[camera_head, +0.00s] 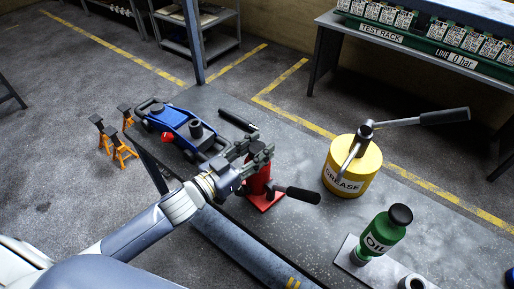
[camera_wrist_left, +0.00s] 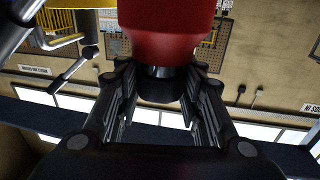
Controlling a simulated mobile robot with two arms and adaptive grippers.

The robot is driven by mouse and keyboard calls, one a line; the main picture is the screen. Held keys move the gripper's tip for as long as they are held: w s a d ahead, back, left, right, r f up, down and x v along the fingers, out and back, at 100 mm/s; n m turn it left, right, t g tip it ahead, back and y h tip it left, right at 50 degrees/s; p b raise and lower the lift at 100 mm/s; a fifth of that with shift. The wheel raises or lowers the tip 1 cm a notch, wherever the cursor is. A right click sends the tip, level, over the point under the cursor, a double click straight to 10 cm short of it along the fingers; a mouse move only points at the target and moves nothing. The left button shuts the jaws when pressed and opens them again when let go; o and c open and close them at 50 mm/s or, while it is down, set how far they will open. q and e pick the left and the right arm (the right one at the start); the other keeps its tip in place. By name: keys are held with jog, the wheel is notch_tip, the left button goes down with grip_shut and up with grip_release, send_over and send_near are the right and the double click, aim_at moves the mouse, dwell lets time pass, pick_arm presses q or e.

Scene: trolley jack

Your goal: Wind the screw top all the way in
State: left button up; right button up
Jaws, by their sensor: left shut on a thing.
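A red bottle jack (camera_head: 260,184) stands upright on the grey bench, on a square red base. Its black-gripped handle (camera_head: 297,194) sticks out to the right. My left gripper (camera_head: 257,152) is at the top of the jack and hides most of its upper end. In the left wrist view, the red body (camera_wrist_left: 165,35) fills the top of the picture. Below it, the dark screw top (camera_wrist_left: 162,90) sits between the two fingers of my left gripper (camera_wrist_left: 160,105), which is shut on it. How far the screw top stands out is hard to tell. My right gripper is not in view.
A blue trolley jack (camera_head: 175,122) and a loose black bar (camera_head: 238,120) lie behind and left. A yellow grease can (camera_head: 352,178) with a long lever stands right. A green oil bottle (camera_head: 382,232) stands front right. The bench between jack and can is mostly clear.

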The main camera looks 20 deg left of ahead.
pick_arm(q)
jog(key=shift+d+r, duration=0.1)
jog(key=shift+r, duration=0.05)
jog(key=o, duration=1.1)
jog(key=shift+s, duration=0.15)
jog(key=shift+s+a+f, duration=0.2)
jog(key=shift+a, duration=0.05)
jog(key=v, duration=1.1)
jog(key=shift+s+r, duration=0.15)
jog(key=shift+r, duration=0.05)
